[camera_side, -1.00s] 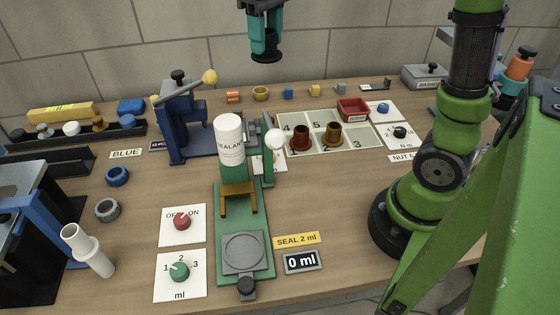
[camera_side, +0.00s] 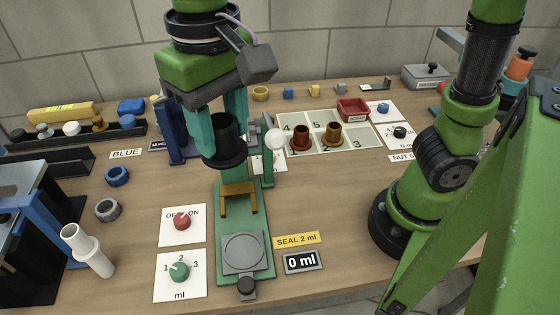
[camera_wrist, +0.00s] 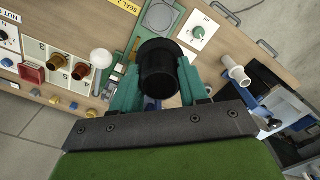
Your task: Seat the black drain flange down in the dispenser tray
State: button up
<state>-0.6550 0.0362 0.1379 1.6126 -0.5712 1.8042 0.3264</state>
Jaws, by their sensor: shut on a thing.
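My gripper (camera_side: 222,130) is shut on the black drain flange (camera_side: 224,143). The flange hangs upright with its wide rim at the bottom, in the air in front of the dispenser's bottle. In the wrist view the flange (camera_wrist: 158,68) sits between my teal fingers. The green dispenser (camera_side: 228,208) stands below, with a brown bracket (camera_side: 238,191) on it. Its round grey tray (camera_side: 243,252) is empty at the near end. The tray also shows in the wrist view (camera_wrist: 159,17). My gripper and the flange hide the sealant bottle in the side view.
A red and a green dial (camera_side: 179,271) lie left of the dispenser. A "0 ml" display (camera_side: 303,262) and a yellow "SEAL 2 ml" label (camera_side: 297,240) lie right of it. A white ball-topped lever (camera_side: 275,139) rises beside the flange. Brown flanges (camera_side: 301,137) stand on a numbered mat.

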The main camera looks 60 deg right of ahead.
aim_at(244, 250)
notch_tip(244, 250, down, 24)
jog(key=shift+r, duration=0.1)
dwell(0.5)
jog(key=shift+f, duration=1.2)
dwell(1.4)
jog(key=o, duration=1.2)
jog(key=shift+o, duration=0.2)
notch_tip(244, 250, up, 17)
